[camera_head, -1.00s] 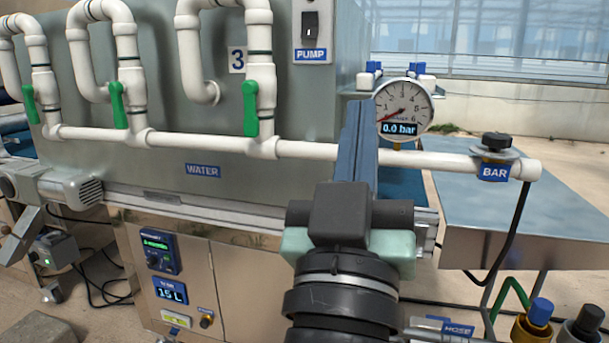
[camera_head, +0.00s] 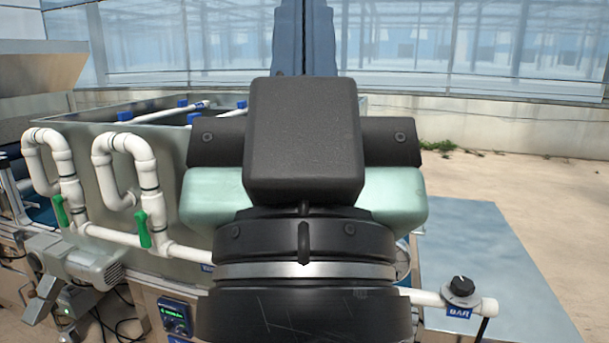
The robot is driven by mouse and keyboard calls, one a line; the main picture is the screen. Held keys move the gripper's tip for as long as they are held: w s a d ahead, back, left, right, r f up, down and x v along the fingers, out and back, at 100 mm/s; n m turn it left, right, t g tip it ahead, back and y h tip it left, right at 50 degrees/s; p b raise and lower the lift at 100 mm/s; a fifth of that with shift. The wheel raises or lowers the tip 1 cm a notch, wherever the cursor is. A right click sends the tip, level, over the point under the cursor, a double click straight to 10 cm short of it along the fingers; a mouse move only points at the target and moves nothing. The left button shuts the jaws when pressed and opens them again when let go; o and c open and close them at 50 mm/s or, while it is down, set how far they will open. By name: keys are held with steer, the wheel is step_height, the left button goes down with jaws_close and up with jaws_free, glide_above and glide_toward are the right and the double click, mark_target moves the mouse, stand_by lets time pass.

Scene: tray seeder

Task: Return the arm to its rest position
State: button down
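My gripper (camera_head: 305,36) is large in the centre of the head view, seen from behind. The dark wrist and pale green gripper body fill the middle and hide part of the machine behind. The gripper is held up in front of the grey water tank (camera_head: 118,180) and touches nothing that I can see.
White pipes with green valve handles (camera_head: 143,229) run along the tank at left. The BAR knob (camera_head: 461,288) sits on the pipe at lower right, before a flat metal table (camera_head: 500,255). Concrete floor (camera_head: 560,205) lies open at right. Greenhouse glazing (camera_head: 440,45) stands behind.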

step_height(320, 180, up, 13)
steer(key=p, duration=1.1)
steer(key=shift+r, duration=0.15)
steer(key=c, duration=1.6)
jaws_free()
